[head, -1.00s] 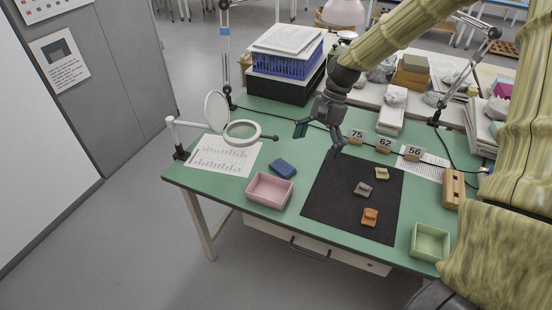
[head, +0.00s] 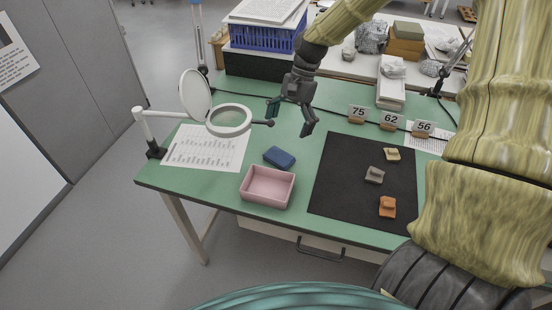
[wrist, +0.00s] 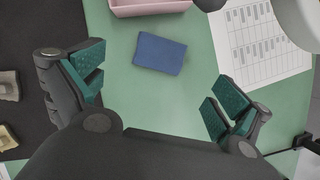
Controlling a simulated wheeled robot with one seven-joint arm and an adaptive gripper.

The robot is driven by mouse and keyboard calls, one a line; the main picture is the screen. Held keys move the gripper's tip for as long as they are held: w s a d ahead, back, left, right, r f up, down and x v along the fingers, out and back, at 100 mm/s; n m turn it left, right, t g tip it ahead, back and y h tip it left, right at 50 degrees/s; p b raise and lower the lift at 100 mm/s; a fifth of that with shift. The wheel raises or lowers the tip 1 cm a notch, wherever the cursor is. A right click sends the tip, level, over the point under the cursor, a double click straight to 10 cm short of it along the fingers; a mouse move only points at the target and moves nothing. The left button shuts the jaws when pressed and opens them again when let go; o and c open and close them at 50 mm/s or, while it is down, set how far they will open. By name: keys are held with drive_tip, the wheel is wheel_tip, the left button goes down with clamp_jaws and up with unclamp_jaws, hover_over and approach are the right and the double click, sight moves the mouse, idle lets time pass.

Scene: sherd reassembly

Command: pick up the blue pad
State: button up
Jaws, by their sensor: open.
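The blue pad (head: 279,158) lies flat on the green table, just behind the pink tray, in the head view. In the wrist view the blue pad (wrist: 160,54) is near the top middle, beyond the fingertips and between their lines. My gripper (head: 291,116) hangs above the table, behind and slightly right of the pad. In the wrist view my gripper (wrist: 157,85) has its teal-padded fingers spread wide with nothing between them. It is apart from the pad.
The pink tray (head: 268,187) stands right in front of the pad. A magnifier on an arm (head: 230,120) is to the left, over a printed sheet (head: 206,148). A black mat (head: 340,190) with several sherds lies to the right. Number cards (head: 391,120) stand behind it.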

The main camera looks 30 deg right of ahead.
hover_over(279, 157)
drive_tip(key=d, duration=0.2)
drive_tip(key=f, duration=0.5)
drive_tip(key=shift+w+f, duration=0.2)
drive_tip(key=shift+w, duration=0.05)
drive_tip(key=shift+x, duration=2.3)
drive_tip(key=shift+w, duration=0.15)
drive_tip(key=c, duration=1)
drive_tip(key=shift+r, duration=0.1)
wheel_tip(279, 157, up, 10)
drive_tip(key=shift+f, duration=0.1)
